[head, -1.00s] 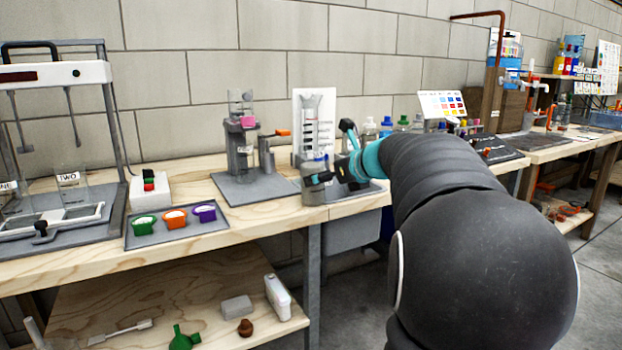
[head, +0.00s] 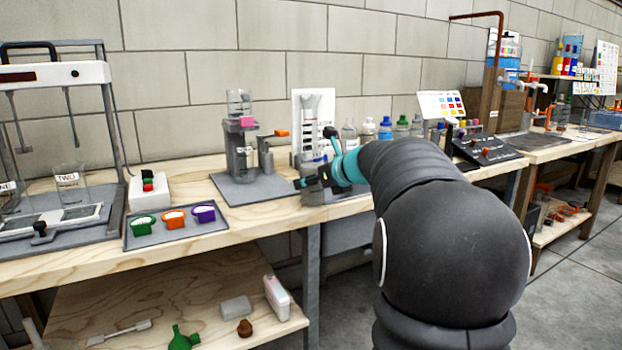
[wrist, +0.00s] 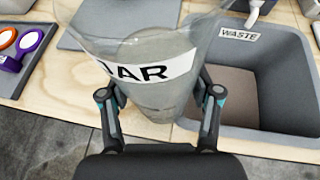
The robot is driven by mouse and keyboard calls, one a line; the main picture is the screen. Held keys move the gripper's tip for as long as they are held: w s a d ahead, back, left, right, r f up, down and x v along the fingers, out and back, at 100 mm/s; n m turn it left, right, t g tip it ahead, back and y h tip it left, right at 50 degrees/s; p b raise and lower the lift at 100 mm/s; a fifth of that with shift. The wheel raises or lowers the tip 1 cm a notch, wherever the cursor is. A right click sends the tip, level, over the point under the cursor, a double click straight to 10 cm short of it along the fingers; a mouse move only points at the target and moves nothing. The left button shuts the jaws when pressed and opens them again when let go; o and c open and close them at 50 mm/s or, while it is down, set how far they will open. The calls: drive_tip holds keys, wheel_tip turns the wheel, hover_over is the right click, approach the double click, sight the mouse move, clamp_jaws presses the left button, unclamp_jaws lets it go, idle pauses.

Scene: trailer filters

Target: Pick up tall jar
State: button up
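The tall jar (wrist: 150,68) is clear and bears a white label with the letters "AR" plainly readable. It stands close to the front edge of the wooden bench in the wrist view. My gripper (wrist: 161,95) has one finger on each side of the jar, apparently with small gaps. Whether either finger touches it cannot be told for sure. In the head view my gripper (head: 318,178) is at the bench's front edge and hides much of the jar (head: 312,195).
A grey bin marked WASTE (wrist: 286,85) is sunk right of the jar. A grey plate (wrist: 75,40) lies to its left. A tray with green, orange and purple cups (head: 150,239) sits farther left. Several capped bottles (head: 385,128) stand behind my arm.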

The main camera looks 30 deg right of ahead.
drive_tip(key=c, duration=0.4)
drive_tip(key=shift+r, duration=0.15)
